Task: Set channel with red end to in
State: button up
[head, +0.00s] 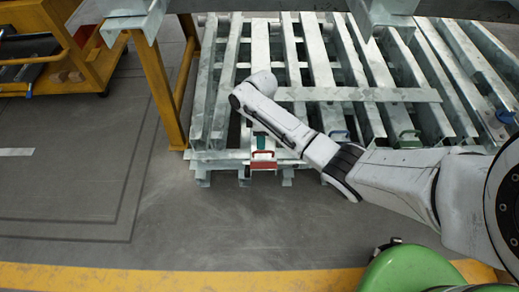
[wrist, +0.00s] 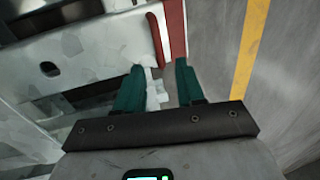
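The channel with the red end is a pale steel channel at the front of the rack; its red end (head: 263,165) sticks out at the rack's front edge in the head view. In the wrist view the red end (wrist: 175,28) is at the top, with a red handle-like bar beside it. My gripper (wrist: 160,66) has two teal fingers spread apart, pointing toward the red end. The bar lies just beyond the fingertips, and nothing is seen clamped. In the head view my gripper (head: 261,142) is right above the red end, partly hidden by my wrist.
The steel rack (head: 360,95) holds several parallel channels. A green end (head: 408,139) and a blue end (head: 505,117) lie to the right. A yellow post (head: 157,88) stands left of the rack, and an orange cart (head: 95,60) is farther left. The floor in front is clear.

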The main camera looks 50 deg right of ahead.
jog(key=shift+s+a+f+b, duration=0.15)
jog(key=shift+f+b, duration=0.25)
jog(key=shift+f, duration=0.7)
jog(key=shift+s+a+f+b, duration=0.15)
jog(key=shift+f+b, duration=0.2)
jog(key=shift+f, duration=0.75)
grip_shut()
